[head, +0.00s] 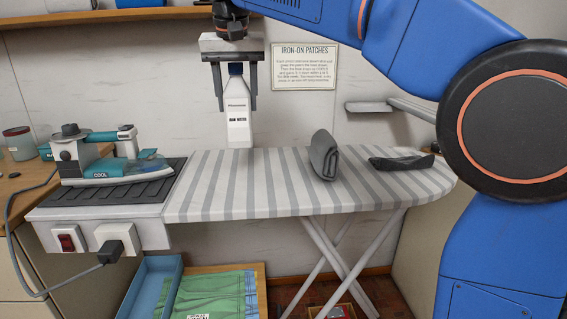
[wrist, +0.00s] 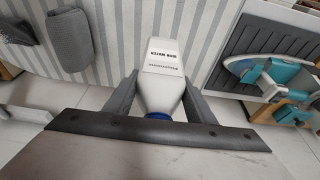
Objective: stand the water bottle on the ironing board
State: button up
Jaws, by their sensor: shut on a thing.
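The water bottle (head: 237,125) is white with a dark label text and a blue top. It hangs upright between the fingers of my gripper (head: 238,100), which is shut on its upper part. Its base shows at the far edge of the striped ironing board (head: 240,190); I cannot tell whether it touches. In the wrist view the bottle (wrist: 162,55) points away from my gripper (wrist: 160,85), its base overlapping the striped board (wrist: 125,25).
A teal iron (head: 125,166) rests on the dark pad at left. The board's left-middle part is clear. A wall sign (head: 305,66) hangs behind.

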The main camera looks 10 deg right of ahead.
aim_at(237, 104)
jog(key=shift+w+f, duration=0.15)
jog(key=shift+f, duration=4.8)
jog(key=o, duration=1.4)
jog(key=shift+f, duration=0.1)
jog(key=shift+c, duration=0.2)
jog(key=v, duration=1.2)
jog(key=shift+d, duration=0.1)
